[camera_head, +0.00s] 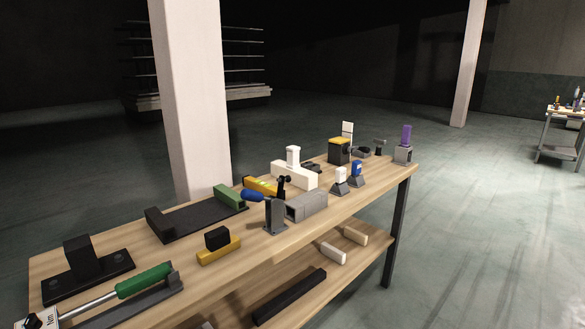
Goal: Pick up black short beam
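Several black pieces could be the black short beam, and I cannot tell which one it is. A long black bar (290,297) lies on the lower shelf. A small black block (217,238) sits on a yellow block (218,251) on the tabletop. A black upright block (79,254) stands on a black base plate (112,277) at the near left. Another black block (158,222) is at the left end of a dark tray (195,222). My gripper is not in view.
The wooden table (325,210) also holds a green-handled tool (144,280), a green block (229,197), grey blocks (306,205) and white pieces (295,174). A white pillar (196,100) stands behind it. Open floor (470,240) lies to the right.

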